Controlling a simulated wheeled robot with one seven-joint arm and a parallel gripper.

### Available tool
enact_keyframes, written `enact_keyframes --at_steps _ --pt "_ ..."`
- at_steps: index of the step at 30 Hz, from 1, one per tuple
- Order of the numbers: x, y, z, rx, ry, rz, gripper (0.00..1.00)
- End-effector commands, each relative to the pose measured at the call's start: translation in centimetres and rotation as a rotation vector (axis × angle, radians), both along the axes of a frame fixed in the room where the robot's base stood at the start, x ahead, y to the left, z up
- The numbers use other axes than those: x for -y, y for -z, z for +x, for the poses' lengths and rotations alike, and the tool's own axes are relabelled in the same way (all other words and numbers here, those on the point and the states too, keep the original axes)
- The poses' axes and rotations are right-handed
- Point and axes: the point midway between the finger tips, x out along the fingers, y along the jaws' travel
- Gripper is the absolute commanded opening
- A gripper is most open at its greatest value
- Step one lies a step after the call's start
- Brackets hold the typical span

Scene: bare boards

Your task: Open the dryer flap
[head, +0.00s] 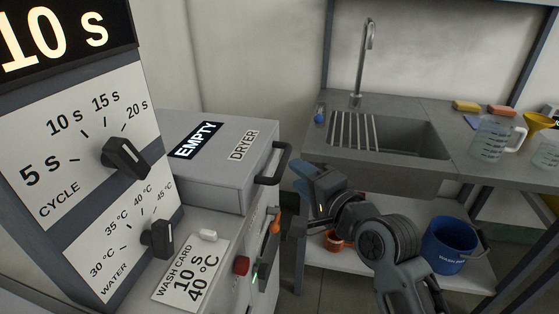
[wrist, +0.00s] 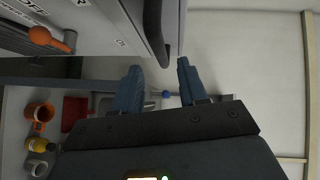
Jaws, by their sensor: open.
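The dryer (head: 225,150) is a grey box with labels reading EMPTY and DRYER, left of centre in the head view. Its flap looks shut. A black bar handle (head: 274,166) stands out from its right side; it also shows at the top of the wrist view (wrist: 165,30). My gripper (head: 308,178) is just right of the handle, with its blue fingers apart and empty. In the wrist view my gripper (wrist: 158,68) has the handle just beyond the fingertips, in line with the gap. I cannot tell whether they touch.
A control panel (head: 75,170) with two black dials stands at the left. Below the dryer are an orange-knobbed lever (head: 277,222), a red button (head: 242,265) and a wash card (head: 190,283). A sink (head: 385,140) and a blue bucket (head: 450,245) are at the right.

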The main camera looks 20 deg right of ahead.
Motion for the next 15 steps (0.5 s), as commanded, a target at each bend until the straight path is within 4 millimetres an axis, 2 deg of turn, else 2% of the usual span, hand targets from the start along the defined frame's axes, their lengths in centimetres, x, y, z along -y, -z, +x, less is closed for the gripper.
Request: enact_keyframes --at_steps 9,15 --pt "-0.7 0.5 4.4 0.000 -0.001 0.001 0.43" --pt "-1.0 0.9 6.6 0.000 -0.001 -0.001 0.43"
